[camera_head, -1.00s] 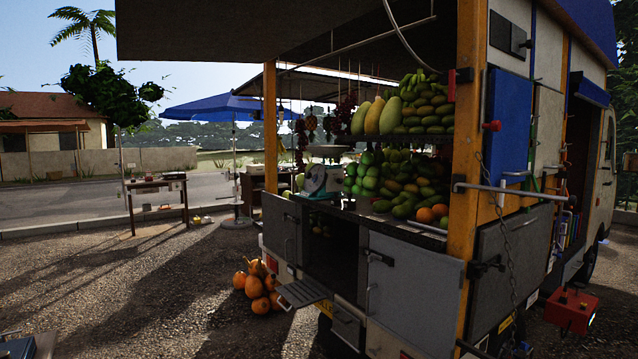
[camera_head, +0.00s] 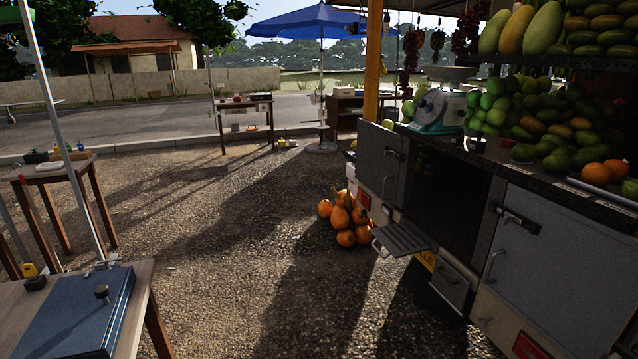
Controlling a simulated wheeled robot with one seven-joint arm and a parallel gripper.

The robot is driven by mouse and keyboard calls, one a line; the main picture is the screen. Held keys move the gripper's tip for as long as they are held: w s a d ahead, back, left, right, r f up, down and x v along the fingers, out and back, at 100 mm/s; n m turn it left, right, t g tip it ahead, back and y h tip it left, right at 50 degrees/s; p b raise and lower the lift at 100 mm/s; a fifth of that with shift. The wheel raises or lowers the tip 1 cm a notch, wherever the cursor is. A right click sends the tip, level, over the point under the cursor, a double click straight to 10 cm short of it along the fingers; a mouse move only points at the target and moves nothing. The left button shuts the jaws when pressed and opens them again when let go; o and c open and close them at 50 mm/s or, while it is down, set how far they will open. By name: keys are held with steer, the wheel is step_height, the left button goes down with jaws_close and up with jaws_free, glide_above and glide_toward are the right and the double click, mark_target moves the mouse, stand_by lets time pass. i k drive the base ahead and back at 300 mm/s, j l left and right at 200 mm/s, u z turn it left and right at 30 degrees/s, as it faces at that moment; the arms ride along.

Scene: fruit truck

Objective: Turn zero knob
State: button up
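A scale (camera_head: 436,112) with a round dial and a pale teal body stands on the truck's counter, left of the green fruit. A flat pan (camera_head: 452,74) sits on top of it. No zero knob can be made out on the scale at this size. My gripper is not in view.
Pumpkins (camera_head: 345,216) lie on the gravel beside the truck. A fold-down step (camera_head: 403,238) juts out under an open compartment. A table at lower left bears a flat blue case (camera_head: 75,318) with a dark knob. The gravel between is clear.

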mark_target(421, 102)
steer(key=i+u, duration=0.35)
steer(key=i, duration=1.55)
steer(key=i+z, duration=0.35)
steer(key=i, duration=0.25)
steer(key=i+z, duration=0.35)
steer(key=i, duration=0.25)
steer(key=i+j+z, duration=0.35)
steer(key=i, duration=0.2)
steer(key=i+z, duration=0.25)
